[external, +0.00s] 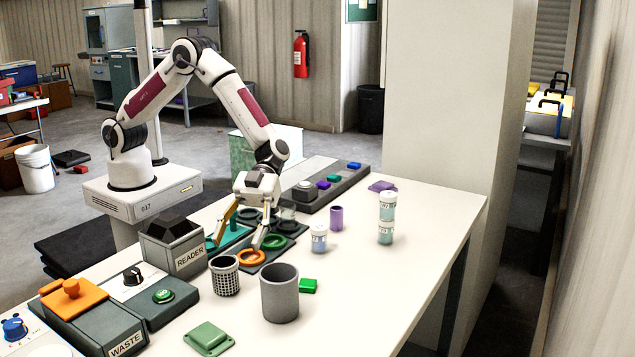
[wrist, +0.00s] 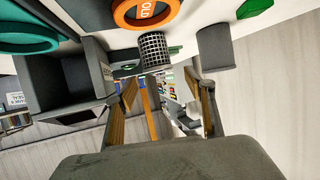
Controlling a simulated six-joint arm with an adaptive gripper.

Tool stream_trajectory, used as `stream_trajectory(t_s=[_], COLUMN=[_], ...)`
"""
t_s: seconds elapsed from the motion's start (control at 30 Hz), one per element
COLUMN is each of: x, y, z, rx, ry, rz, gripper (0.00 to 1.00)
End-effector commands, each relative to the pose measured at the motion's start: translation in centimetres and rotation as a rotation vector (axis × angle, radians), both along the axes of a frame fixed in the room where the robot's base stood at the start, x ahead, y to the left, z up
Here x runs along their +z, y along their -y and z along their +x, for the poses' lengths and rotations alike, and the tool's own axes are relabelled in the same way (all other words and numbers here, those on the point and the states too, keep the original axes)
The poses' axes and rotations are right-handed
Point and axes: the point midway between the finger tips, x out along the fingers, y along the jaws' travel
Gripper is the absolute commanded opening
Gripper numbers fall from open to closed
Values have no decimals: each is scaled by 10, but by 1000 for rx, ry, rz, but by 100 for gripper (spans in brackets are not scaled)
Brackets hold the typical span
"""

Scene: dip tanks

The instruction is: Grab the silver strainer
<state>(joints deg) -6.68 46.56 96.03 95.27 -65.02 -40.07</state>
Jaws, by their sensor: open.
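The silver strainer (external: 225,276) is a small mesh cup with dark holes. It stands upright on the white table, between the READER box and a plain grey cup. My gripper (external: 237,246) is open and empty, pointing down behind the strainer and above it, near the orange ring. In the wrist view the strainer (wrist: 154,48) shows beyond the fingertips of my gripper (wrist: 161,84), near the top middle. The fingers are apart from it.
The grey cup (external: 279,294) stands close right of the strainer, with a green block (external: 307,286) behind it. The READER box (external: 174,250) is close on the left. The orange ring (external: 251,257) lies behind. Bare table (external: 385,275) is at the right.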

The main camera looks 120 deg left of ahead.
Motion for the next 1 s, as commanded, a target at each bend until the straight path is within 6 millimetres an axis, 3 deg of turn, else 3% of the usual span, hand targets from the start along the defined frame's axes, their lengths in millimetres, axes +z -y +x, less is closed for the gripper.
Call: stream_trajectory(t_s=[0.47,1.0], x=[-5,-15], y=[2,24], z=[-4,3], rx=[-21,-19], ry=[-13,-13], rz=[-8,-8], gripper=[54,54])
